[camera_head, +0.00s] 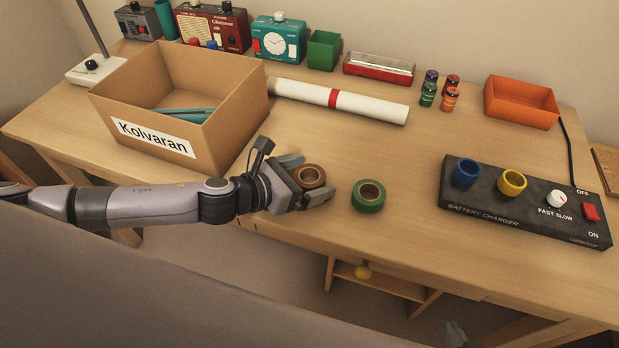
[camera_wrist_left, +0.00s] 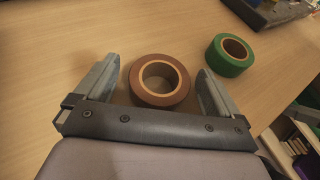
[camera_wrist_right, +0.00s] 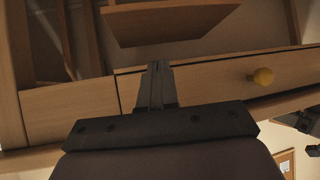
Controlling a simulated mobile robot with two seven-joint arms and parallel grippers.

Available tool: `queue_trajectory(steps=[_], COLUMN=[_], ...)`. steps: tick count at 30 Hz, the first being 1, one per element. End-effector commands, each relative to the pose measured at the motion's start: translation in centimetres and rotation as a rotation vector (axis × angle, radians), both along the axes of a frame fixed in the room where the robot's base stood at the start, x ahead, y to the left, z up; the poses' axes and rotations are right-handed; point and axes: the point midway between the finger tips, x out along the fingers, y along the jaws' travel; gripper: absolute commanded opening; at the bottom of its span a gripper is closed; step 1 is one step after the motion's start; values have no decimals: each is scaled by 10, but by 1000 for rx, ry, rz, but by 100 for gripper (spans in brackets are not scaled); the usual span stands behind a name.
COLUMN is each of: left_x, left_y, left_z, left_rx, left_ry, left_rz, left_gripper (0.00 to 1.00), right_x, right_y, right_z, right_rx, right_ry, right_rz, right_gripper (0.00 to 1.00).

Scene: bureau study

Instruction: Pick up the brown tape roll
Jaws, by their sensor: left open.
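The brown tape roll (camera_head: 308,176) lies flat on the desk near its front edge. My left gripper (camera_head: 311,180) is open, with one finger on each side of the roll. In the left wrist view the brown tape roll (camera_wrist_left: 159,97) sits between the two spread fingers (camera_wrist_left: 157,85), with gaps on both sides. My right gripper (camera_wrist_right: 156,75) shows in the right wrist view with its fingers together and nothing between them, in front of the desk's drawer front.
A green tape roll (camera_head: 369,196) lies just right of my left gripper. A cardboard box (camera_head: 229,130) stands behind my left arm. A white rolled paper (camera_head: 370,107) lies behind, and a battery charger (camera_head: 480,215) sits to the right. Bare desk lies between them.

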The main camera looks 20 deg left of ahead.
Motion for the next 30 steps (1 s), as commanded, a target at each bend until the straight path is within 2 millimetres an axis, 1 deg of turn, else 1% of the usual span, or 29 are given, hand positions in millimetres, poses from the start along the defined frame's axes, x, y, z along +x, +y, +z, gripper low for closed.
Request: queue_trajectory(steps=[7,8,9,11,12,13,23,26,29,30], left_x=[1,1,1,1,1,1,1,2,2,2], left_y=[-1,-1,-1,-1,-1,-1,0,0,-1,-1], left_z=[0,0,0,0,0,0,3,11,25,32], left_rx=[0,0,-1,-1,-1,-1,0,-1,-1,-1], left_ry=[0,0,1,1,1,1,-1,-3,-4,-4], left_rz=[0,0,0,0,0,0,1,1,-1,-1], left_gripper=[97,87,74,54,41,40,39,39,39,39], right_x=[0,1,1,1,1,1,2,2,2,2], right_y=[0,0,0,0,0,0,-1,-1,-2,-2], right_z=[1,1,1,1,1,1,3,7,13,16], right_rx=[1,1,1,1,1,0,-1,-2,-4,-6], right_ry=[-2,-2,-2,-2,-2,-2,-4,-6,-10,-12], right_rz=[-1,-1,-1,-1,-1,0,-1,-1,0,0], right_gripper=[0,0,0,0,0,0,0,0,0,0])
